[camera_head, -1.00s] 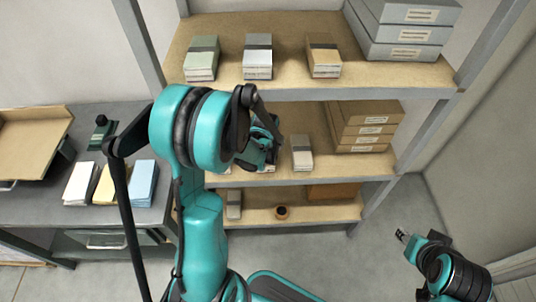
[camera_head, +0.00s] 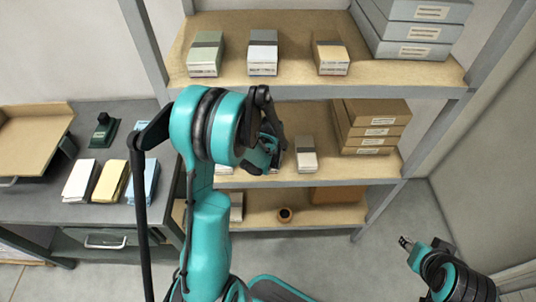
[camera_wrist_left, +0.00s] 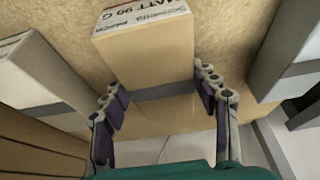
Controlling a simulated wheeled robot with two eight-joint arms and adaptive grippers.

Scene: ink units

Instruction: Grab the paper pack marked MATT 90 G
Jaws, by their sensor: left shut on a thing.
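The paper pack marked MATT 90 G (camera_wrist_left: 145,55) is cream, with a white printed label on its end. In the left wrist view it lies between the two fingers of my left gripper (camera_wrist_left: 163,112), which is shut on it. In the head view my left gripper (camera_head: 268,152) is at the middle shelf (camera_head: 350,170), and my arm and gripper hide most of the held pack. My right gripper (camera_head: 404,242) is low at the right, away from the shelves; its fingers are too small to tell open from shut.
Neighbouring packs stand on both sides, a grey-white one (camera_wrist_left: 35,75) at left and a grey one (camera_wrist_left: 290,50) at right. Brown boxes (camera_head: 375,125) are stacked at the middle shelf's right. The upper shelf (camera_head: 380,80) is above. A desk with paper stacks (camera_head: 110,180) is at left.

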